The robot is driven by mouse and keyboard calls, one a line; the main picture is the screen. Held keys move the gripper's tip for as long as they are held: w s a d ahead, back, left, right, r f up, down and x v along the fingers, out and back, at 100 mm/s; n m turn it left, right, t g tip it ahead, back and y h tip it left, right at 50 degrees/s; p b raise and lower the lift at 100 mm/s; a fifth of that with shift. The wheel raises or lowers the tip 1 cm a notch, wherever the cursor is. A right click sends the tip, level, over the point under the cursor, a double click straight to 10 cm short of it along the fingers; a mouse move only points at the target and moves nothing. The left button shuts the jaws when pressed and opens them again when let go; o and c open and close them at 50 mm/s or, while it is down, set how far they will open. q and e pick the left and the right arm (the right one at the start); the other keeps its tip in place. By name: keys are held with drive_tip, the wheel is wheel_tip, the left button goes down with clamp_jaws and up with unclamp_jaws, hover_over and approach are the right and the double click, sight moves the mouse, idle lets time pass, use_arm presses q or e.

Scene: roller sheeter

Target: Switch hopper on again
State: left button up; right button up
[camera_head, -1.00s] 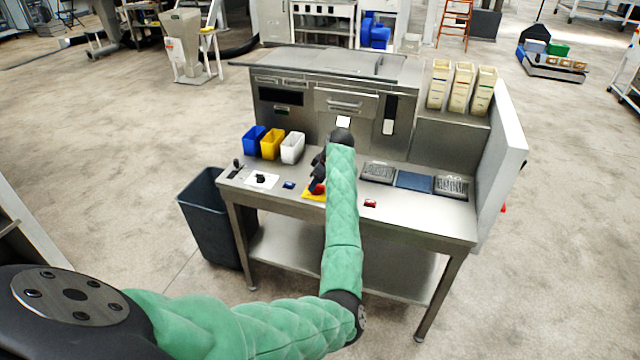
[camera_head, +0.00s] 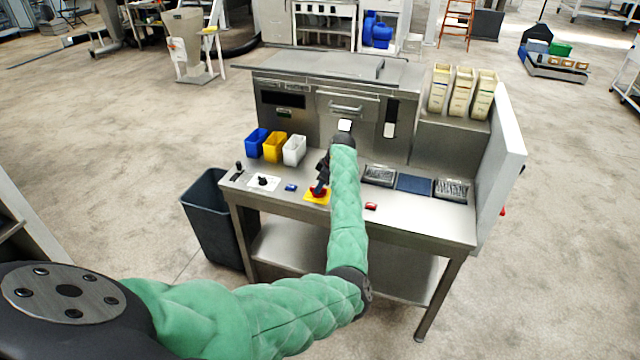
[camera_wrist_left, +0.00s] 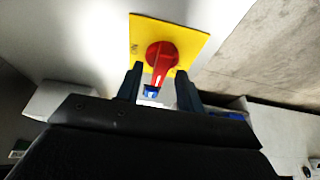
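A red rotary switch on a yellow plate lies on the metal worktop. In the head view the yellow plate (camera_head: 312,198) and the red knob (camera_head: 318,191) show just below my left gripper (camera_head: 319,186). In the left wrist view the red knob (camera_wrist_left: 161,58) sits on the yellow plate (camera_wrist_left: 192,43), its handle pointing toward my gripper. My left gripper (camera_wrist_left: 160,82) is open, with one finger on each side of the handle's end. I cannot tell whether the fingers touch it. My right gripper is not in view.
A blue button (camera_head: 290,187) and a black knob on a white plate (camera_head: 263,182) lie left of the switch; a red button (camera_head: 371,206) lies right. Blue, yellow and white bins (camera_head: 293,150) stand behind. A dark waste bin (camera_head: 212,225) stands beside the bench.

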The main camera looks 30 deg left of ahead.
use_arm(q)
drive_tip(key=shift+a+f, duration=0.15)
drive_tip(key=shift+f, duration=0.3)
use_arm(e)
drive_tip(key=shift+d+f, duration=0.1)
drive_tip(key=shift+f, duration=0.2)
use_arm(q)
clamp_jaws()
